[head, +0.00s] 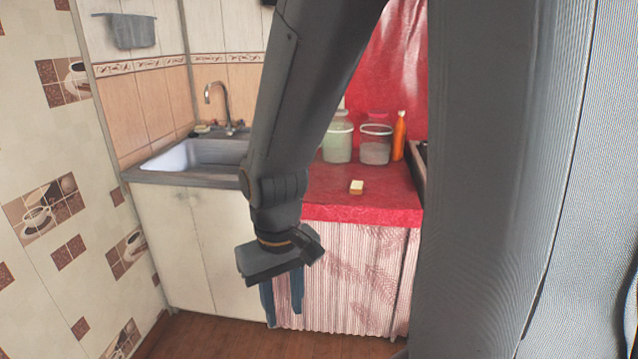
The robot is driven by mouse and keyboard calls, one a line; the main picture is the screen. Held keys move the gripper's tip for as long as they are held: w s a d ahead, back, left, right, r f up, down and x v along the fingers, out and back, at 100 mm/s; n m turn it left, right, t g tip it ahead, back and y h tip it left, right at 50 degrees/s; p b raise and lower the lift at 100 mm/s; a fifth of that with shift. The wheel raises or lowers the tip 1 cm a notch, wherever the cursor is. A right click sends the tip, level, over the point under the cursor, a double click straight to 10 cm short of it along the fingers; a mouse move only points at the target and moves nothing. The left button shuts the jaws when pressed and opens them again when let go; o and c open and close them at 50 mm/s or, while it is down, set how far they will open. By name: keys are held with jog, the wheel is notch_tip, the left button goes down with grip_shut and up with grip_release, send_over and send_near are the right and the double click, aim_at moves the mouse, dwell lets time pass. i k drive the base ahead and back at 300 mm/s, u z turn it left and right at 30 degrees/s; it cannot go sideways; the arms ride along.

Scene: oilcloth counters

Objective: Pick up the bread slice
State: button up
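The bread slice (357,187) is a small pale piece with a tan edge. It lies on the red counter (385,206), near the front edge. My gripper (285,316) hangs below and to the left of it in the picture, in front of the cabinet and the striped curtain. Its two fingers point down and stand apart, with nothing seen between them. The gripper is clear of the bread slice, and nothing covers the slice.
Two lidded jars (337,138) (375,140) and an orange bottle (399,136) stand behind the bread slice. A sink (200,155) with a faucet (225,105) is at the left. A dark-edged object (418,165) borders the counter's right side, partly hidden.

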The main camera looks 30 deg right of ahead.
aim_at(356, 186)
jog(key=u, duration=0.05)
jog(key=i, duration=0.8)
jog(key=z, duration=0.9)
jog(key=i, duration=0.9)
jog(key=z, duration=0.9)
